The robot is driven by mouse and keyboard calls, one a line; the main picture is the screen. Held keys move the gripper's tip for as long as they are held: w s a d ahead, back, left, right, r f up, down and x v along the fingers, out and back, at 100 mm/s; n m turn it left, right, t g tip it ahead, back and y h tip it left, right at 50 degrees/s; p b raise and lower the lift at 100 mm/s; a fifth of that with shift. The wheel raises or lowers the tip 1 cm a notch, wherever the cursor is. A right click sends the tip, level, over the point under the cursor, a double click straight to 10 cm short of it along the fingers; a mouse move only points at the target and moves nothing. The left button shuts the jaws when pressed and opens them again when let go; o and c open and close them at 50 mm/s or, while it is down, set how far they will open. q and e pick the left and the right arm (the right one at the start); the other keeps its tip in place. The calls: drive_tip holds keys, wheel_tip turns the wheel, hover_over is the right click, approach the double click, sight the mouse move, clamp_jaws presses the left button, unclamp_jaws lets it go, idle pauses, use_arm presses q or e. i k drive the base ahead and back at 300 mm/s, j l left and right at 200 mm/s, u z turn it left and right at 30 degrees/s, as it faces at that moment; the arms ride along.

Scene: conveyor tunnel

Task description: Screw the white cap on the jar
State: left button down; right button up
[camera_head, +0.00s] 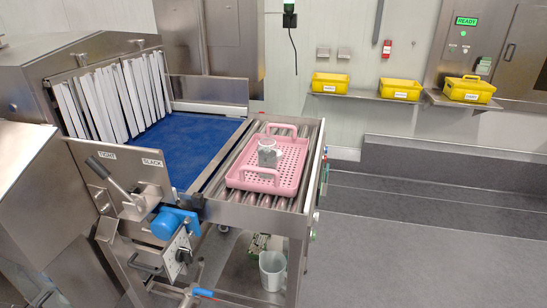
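A small clear or whitish jar-like container (268,153) with grey in its lower part stands in a pink perforated basket (238,177). Whether it has a cap on is too small to tell. I cannot make out a separate white cap anywhere. Neither of my grippers is in view.
The basket rests on a roller table (302,150) beside a blue conveyor belt (165,152), which runs from a tunnel with white strip curtains (115,97). A lever (110,178) and blue motor (172,222) stand in front. A white jug (272,270) is below. Yellow bins (400,89) line the wall. Right floor is clear.

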sight(268, 147)
drive_tip(key=k, duration=0.6)
drive_tip(key=u, duration=2.35)
drive_tip(key=k+l, duration=0.15)
drive_tip(key=l, duration=0.25)
drive_tip(key=k+l, duration=0.1)
drive_tip(key=l, duration=0.3)
drive_tip(key=k+l, duration=0.15)
drive_tip(key=l, duration=0.25)
drive_tip(key=k+l, duration=0.1)
drive_tip(key=l, duration=0.3)
drive_tip(key=k+l, duration=0.15)
drive_tip(key=l, duration=0.25)
drive_tip(key=k+l, duration=0.1)
drive_tip(key=l, duration=0.3)
drive_tip(key=k+l, duration=0.15)
drive_tip(key=l, duration=0.25)
